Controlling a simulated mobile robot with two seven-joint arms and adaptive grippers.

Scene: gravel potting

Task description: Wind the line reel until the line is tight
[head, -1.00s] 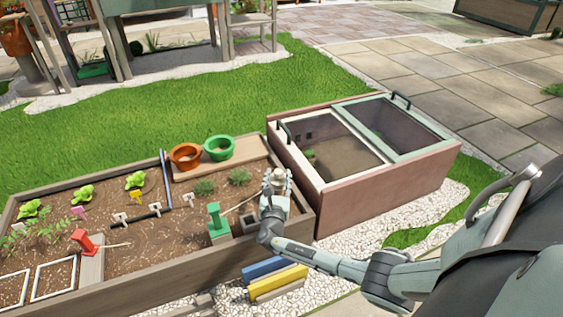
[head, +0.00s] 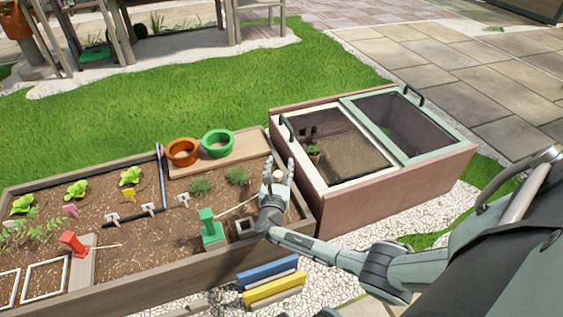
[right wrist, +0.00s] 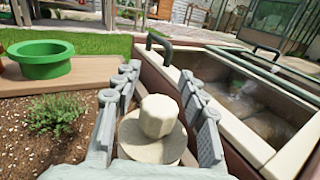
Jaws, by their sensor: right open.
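The line reel (right wrist: 157,117) is a cream knob on a round cream disc in the right wrist view. It also shows small between my fingers in the head view (head: 279,175). My right gripper (head: 279,164) is open over the reel, with one finger on each side of the knob; gaps show beside the knob in the right wrist view. A pale line (head: 238,207) runs from near the green post (head: 209,226) toward the reel; its far end is hidden behind my gripper, and I cannot tell how tight it is. My left gripper is out of view.
The reel is at the right end of a wooden planter bed (head: 130,285). A cold frame (head: 385,195) with glazed lids stands close on the right. Orange (head: 182,152) and green (head: 217,143) pots sit behind on a board. A red post (head: 73,243) stands at the left.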

